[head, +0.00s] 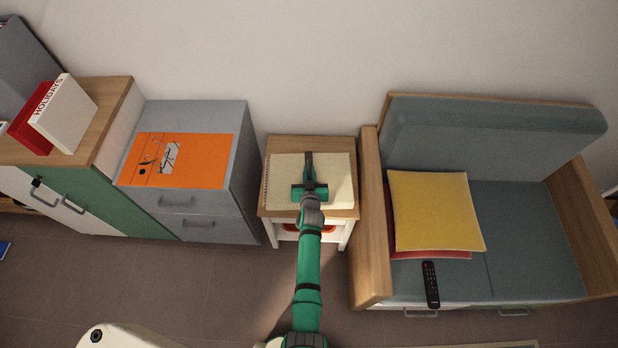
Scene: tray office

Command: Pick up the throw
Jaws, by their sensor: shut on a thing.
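The throw (335,180) is a cream, textured, flat rectangle. It lies over most of the wooden top of a small side table (336,213) in the middle of the head view. My gripper (309,164) is over the middle of the throw, with my arm reaching in from the bottom of the picture. It is shut on the throw. The fingertips and the cloth between them are too small to make out, and my arm hides part of the throw's near edge. I cannot tell whether the throw is lifted off the table top.
A grey drawer unit (243,160) with an orange sheet (200,160) stands left of the table. A sofa (370,225) with a yellow cushion (430,210) and a remote (431,284) stands close on the right. Floor (230,290) is open in front.

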